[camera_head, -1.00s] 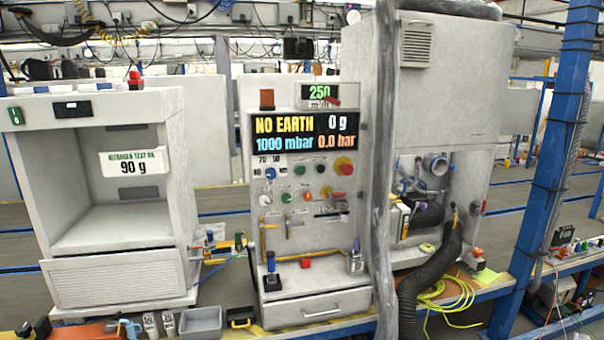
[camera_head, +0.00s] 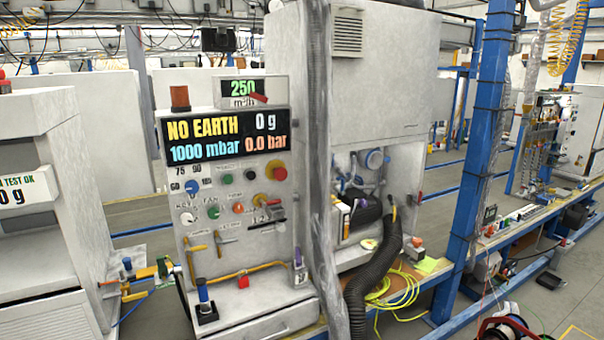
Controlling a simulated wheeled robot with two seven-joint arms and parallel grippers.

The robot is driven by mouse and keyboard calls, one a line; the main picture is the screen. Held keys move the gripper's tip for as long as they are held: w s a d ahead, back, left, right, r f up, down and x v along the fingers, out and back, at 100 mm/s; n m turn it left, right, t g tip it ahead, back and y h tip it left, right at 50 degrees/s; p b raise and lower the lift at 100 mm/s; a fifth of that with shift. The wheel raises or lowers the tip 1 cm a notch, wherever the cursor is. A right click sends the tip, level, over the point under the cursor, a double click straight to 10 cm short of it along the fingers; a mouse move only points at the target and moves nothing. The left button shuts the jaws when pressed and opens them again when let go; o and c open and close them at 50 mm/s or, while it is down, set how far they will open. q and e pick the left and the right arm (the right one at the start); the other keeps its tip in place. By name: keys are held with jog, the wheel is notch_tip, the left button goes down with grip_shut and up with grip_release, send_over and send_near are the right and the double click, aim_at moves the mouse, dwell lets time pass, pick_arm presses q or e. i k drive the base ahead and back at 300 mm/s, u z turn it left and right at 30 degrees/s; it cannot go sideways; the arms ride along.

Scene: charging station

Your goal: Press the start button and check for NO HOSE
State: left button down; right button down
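The charging station panel (camera_head: 240,215) stands left of centre in the head view. Its display (camera_head: 225,135) reads NO EARTH, 0 g, 1000 mbar and 0.0 bar; NO HOSE does not show on it. Below are a large red button on a yellow base (camera_head: 277,171), a green button (camera_head: 213,212), an orange-red button (camera_head: 238,208), a dark green button (camera_head: 227,179) and a blue knob (camera_head: 192,187). I cannot tell which is the start button. Neither of my grippers is in view.
A thick dark hose (camera_head: 374,277) hangs right of the panel, with yellow-green cable (camera_head: 403,288) beside it on the bench. A blue post (camera_head: 476,170) stands further right. A white cabinet (camera_head: 70,200) stands at left. Open floor (camera_head: 545,295) shows at lower right.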

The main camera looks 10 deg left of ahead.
aim_at(228, 179)
jog(key=z, duration=0.3)
jog(key=i, duration=0.85)
jog(key=u, duration=0.75)
jog(key=i, duration=0.65)
jog(key=u, duration=0.7)
